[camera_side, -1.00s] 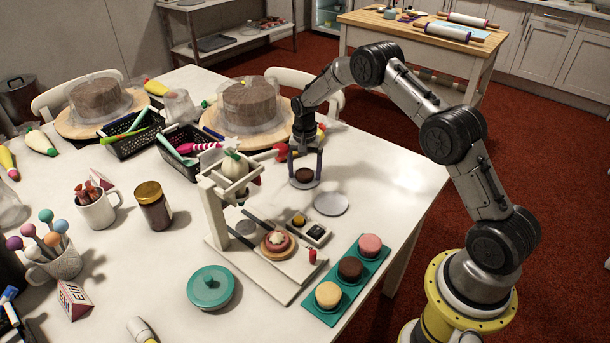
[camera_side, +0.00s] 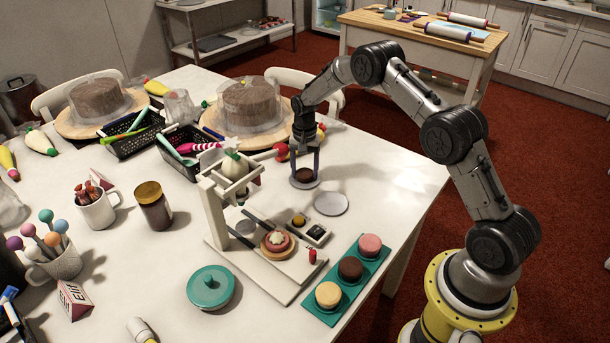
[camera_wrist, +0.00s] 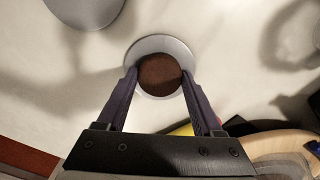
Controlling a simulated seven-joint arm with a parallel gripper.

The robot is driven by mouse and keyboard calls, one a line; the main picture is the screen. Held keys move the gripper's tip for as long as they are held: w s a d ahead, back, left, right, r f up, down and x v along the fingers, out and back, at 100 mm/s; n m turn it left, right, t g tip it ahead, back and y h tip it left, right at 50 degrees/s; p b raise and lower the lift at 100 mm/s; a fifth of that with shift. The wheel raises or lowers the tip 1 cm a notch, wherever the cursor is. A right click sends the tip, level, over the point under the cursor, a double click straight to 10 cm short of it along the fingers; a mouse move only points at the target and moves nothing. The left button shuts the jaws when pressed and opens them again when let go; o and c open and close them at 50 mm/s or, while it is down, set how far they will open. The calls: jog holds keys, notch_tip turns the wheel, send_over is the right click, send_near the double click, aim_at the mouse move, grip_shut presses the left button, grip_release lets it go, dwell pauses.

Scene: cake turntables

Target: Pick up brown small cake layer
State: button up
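The brown small cake layer (camera_side: 304,174) is a dark round disc on a small grey plate (camera_wrist: 160,42) on the white table. In the wrist view the cake layer (camera_wrist: 160,75) lies between the two fingertips of my gripper (camera_wrist: 160,74). The fingertips meet its left and right edges with no clear gap. In the side view my gripper (camera_side: 304,171) points straight down, with one finger on each side of the layer. The layer appears to rest on the plate. Its underside is hidden.
An empty round plate (camera_side: 331,203) lies just in front. A small white press stand (camera_side: 213,215) and a teal tray (camera_side: 346,281) with three small cakes stand nearer. A large covered cake (camera_side: 248,103) and a black basket (camera_side: 182,146) are left of my gripper. The table is clear to the right.

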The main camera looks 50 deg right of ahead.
aim_at(304, 172)
jog(key=shift+r, duration=3.5)
